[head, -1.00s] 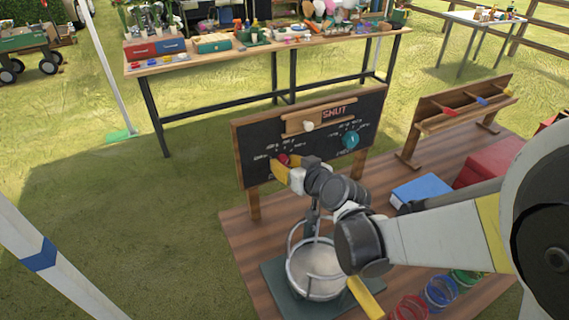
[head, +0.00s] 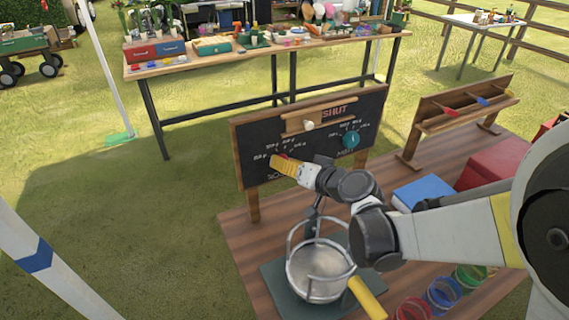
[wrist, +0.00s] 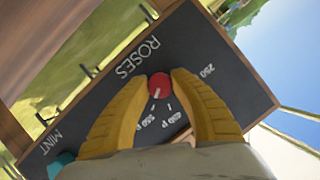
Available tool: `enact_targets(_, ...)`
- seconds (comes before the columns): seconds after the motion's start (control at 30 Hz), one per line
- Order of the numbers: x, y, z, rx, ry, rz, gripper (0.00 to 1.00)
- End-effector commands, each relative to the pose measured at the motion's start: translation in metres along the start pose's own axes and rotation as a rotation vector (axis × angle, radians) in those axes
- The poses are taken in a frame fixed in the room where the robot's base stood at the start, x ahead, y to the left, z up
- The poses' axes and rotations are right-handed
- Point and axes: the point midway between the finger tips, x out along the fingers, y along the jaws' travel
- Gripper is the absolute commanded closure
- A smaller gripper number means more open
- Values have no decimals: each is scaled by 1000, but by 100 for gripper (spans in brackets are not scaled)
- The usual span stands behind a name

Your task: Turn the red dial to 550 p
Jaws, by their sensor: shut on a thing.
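The red dial (wrist: 159,82) sits on the blackboard (wrist: 135,65), above the word ROSES. My gripper (wrist: 160,80) has its two yellow fingertips on either side of the dial, closed on it. Part of the scale is hidden by the fingers. In the head view my gripper (head: 278,160) covers most of the dial.
A teal dial (head: 350,139) is on the board's right side, and a wooden slider with a pale knob (head: 308,125) is at its top, by SHUT. Below my arm stands a metal pot (head: 318,272). A blue box (head: 420,191) and coloured buckets (head: 440,294) are at the right.

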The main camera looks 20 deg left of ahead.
Motion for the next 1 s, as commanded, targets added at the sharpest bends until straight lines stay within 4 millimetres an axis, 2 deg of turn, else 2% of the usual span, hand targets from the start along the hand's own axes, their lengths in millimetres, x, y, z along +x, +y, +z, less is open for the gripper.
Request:
enact_targets(0.23, 0, 0, 0, 0, -1, -1, 100)
enact_targets(0.27, 0, 0, 0, 0, -1, -1, 62)
enact_targets(0.57, 0, 0, 0, 0, -1, 0, 61)
enact_targets(0.67, -6, 0, 0, 0, 0, 1, 61)
enact_targets(0.77, -20, 0, 0, 1, 0, 2, 61)
enact_targets(1.0, -75, 0, 0, 2, 1, 2, 61)
